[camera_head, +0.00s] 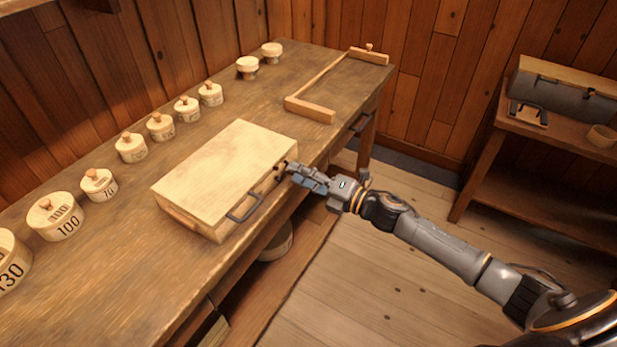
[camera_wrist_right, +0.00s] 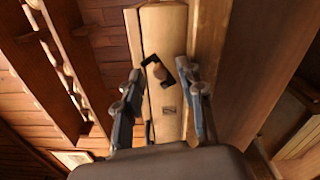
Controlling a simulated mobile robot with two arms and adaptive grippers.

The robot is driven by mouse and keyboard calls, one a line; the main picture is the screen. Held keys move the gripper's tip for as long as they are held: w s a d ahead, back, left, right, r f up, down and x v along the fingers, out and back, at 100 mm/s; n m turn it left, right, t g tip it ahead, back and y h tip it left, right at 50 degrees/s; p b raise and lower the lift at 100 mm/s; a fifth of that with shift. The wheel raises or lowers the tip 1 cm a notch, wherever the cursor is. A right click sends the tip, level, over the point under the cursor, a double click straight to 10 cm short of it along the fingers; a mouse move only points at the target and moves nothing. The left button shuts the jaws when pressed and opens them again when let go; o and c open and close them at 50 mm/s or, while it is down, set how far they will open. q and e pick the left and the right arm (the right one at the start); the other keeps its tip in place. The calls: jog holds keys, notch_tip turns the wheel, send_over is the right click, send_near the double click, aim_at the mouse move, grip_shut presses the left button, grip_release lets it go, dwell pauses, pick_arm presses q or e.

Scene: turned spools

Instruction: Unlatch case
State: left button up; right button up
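The wooden case (camera_head: 225,172) lies closed on the workbench, with a dark handle (camera_head: 243,208) on its front side. My right gripper (camera_head: 282,170) is at the right end of the case's front side, close to it; contact cannot be told. In the right wrist view my right gripper (camera_wrist_right: 163,85) has its two fingers spread apart with nothing held between them. The case's front (camera_wrist_right: 160,35) shows between and beyond the fingers, with the dark handle (camera_wrist_right: 158,70) and a small metal plate (camera_wrist_right: 168,110), possibly a latch. My left gripper is not in view.
The workbench (camera_head: 130,262) carries a row of round wooden pieces along the back, several numbered, such as one marked 100 (camera_head: 56,217). A wooden frame-like tool (camera_head: 310,108) lies at the far end. A side table (camera_head: 545,140) stands at right. Floor between is clear.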

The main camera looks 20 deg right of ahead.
jog(key=v, duration=1.2)
jog(key=shift+w, duration=0.1)
jog(key=d+f+m+h, duration=0.3)
jog(key=d+f+m, duration=0.15)
jog(key=f, duration=0.35)
jog(key=d+f+m+h, duration=0.3)
jog(key=f+m, duration=0.2)
jog(key=f, duration=0.3)
jog(key=s+d+f+m+g+h, duration=0.15)
jog(key=s+f+m, duration=0.3)
jog(key=f, duration=0.45)
jog(key=s+f+m+g+h, duration=0.25)
jog(key=s+f, duration=0.25)
jog(key=f, duration=0.3)
jog(key=s+a+f+m+g+h, duration=0.1)
jog(key=s+a+f+m+g, duration=0.15)
jog(key=s+f, duration=0.45)
jog(key=s+a+f+m+g, duration=0.1)
jog(key=s+f+m, duration=0.2)
jog(key=s+f, duration=0.3)
jog(key=s+a+f+m+g, duration=0.2)
jog(key=s+a+f, duration=0.2)
jog(key=s, duration=0.6)
jog(key=s+a+f+m+g, duration=0.2)
jog(key=s+a+f+g, duration=0.1)
jog(key=s, duration=0.6)
jog(key=shift+s+a+f+g, duration=0.35)
jog(key=shift+a+f, duration=0.05)
jog(key=shift+a, duration=0.5)
